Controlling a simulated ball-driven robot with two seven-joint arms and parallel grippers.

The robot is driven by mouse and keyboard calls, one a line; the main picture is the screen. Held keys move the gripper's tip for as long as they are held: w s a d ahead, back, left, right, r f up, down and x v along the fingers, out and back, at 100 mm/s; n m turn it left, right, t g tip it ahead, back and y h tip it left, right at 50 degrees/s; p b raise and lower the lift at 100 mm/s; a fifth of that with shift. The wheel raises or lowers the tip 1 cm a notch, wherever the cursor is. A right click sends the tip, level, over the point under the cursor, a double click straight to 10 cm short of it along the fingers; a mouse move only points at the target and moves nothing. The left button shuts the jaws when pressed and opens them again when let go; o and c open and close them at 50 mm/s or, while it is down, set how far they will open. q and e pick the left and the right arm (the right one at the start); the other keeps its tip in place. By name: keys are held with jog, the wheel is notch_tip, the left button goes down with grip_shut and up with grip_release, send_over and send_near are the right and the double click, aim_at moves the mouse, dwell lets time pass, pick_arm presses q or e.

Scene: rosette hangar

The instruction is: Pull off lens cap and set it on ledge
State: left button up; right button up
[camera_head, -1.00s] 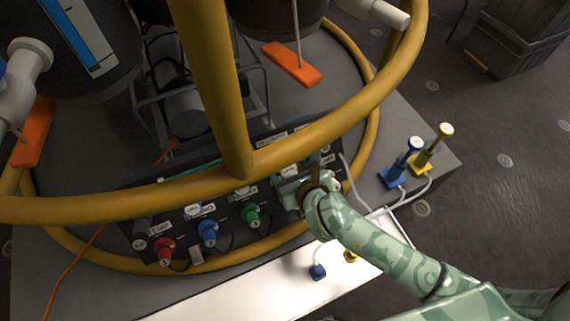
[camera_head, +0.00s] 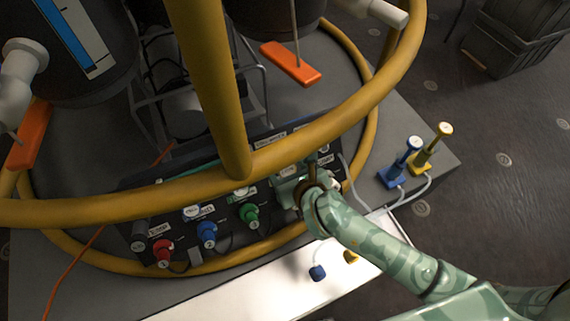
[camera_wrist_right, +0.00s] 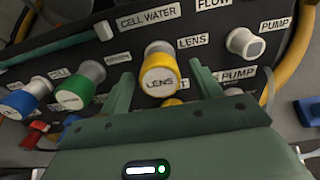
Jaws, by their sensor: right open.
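The yellow lens cap (camera_wrist_right: 158,82) sits on a pale fitting on the dark panel, its face marked LENS, in the right wrist view. My right gripper (camera_wrist_right: 160,72) is open, with one green finger on each side of the cap and gaps between. In the head view my right gripper (camera_head: 292,190) is at the panel's right part, below the yellow rail, and the cap is hidden there. The white ledge (camera_head: 235,297) runs along the panel's front. My left gripper is not in view.
A thick yellow rail (camera_head: 330,124) arches over the panel. Green (camera_wrist_right: 75,92) and blue (camera_wrist_right: 22,102) caps sit left of the lens cap; a pale pump fitting (camera_wrist_right: 244,43) is to its right. A small blue piece (camera_head: 317,273) and a yellow one (camera_head: 351,257) are at the ledge's right.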

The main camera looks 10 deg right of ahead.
dwell(0.5)
